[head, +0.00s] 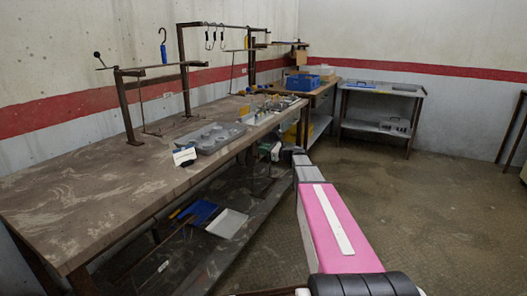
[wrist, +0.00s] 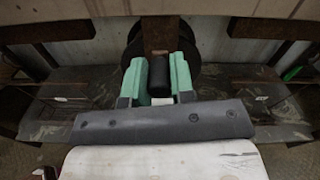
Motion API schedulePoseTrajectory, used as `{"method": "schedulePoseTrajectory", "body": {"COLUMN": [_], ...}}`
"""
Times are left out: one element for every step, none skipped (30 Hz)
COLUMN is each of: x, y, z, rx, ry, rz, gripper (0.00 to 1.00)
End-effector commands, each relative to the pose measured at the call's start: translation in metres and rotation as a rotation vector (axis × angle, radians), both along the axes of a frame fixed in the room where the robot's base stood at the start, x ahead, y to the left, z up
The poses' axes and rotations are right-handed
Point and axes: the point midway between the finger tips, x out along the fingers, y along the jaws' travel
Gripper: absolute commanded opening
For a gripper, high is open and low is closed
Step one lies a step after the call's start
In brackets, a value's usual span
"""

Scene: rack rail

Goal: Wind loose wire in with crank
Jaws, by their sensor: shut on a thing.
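In the wrist view my gripper (wrist: 159,70) has its two green fingers closed around a black cylindrical handle (wrist: 157,78). The handle looks like the crank's grip. A brown, rusty bar (wrist: 160,32), seemingly the crank arm, rises just behind it. A dark round drum (wrist: 129,58) sits behind the bar, partly hidden by it and by my fingers. In the head view my arm reaches to the right front side of the long workbench (head: 90,178), and the crank is hidden or too small to make out there. I cannot make out any loose wire.
The bench carries a grey tray (head: 228,136), a white and dark item (head: 185,156) and a rusty rail frame (head: 125,105). A blue tray (head: 198,212) and a white tray (head: 227,223) lie on its lower shelf. The floor (head: 430,200) to the right is clear.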

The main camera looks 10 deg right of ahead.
Motion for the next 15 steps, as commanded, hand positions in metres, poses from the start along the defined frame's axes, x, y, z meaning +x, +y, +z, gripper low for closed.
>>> {"method": "schedulePoseTrajectory", "body": {"x": [0.0002,0.0003,0.0003,0.0003,0.0003,0.0003,0.0003,0.0003,0.0002,0.0002,0.0001,0.0001,0.0001,0.0002,0.0002], "y": [-0.0009,-0.0010,-0.0011,-0.0010,-0.0011,-0.0011,-0.0011,-0.0011,-0.0010,-0.0010,-0.0010,-0.0010,-0.0010,-0.0010,-0.0010], "z": [-0.0013,-0.0013,-0.0014,-0.0014,-0.0014,-0.0015,-0.0015,-0.0015,-0.0015,-0.0016,-0.0016,-0.0016,-0.0016,-0.0017,-0.0017], "rx": [0.000,0.002,0.003,0.003,0.003,0.003,0.003,0.003,0.003,0.003,0.003,0.003,0.003,0.003,0.002], "ry": [0.005,0.007,0.009,0.009,0.010,0.010,0.010,0.010,0.010,0.010,0.010,0.010,0.010,0.010,0.010], "rz": [0.000,0.000,0.000,0.000,0.000,0.000,0.000,0.000,0.000,0.000,0.000,-0.001,-0.001,-0.001,-0.001], "gripper": [0.00,0.00,0.00,0.00,0.00,0.00,0.00,0.00,0.00,0.00,0.00,0.00,0.00,0.26,0.39]}}
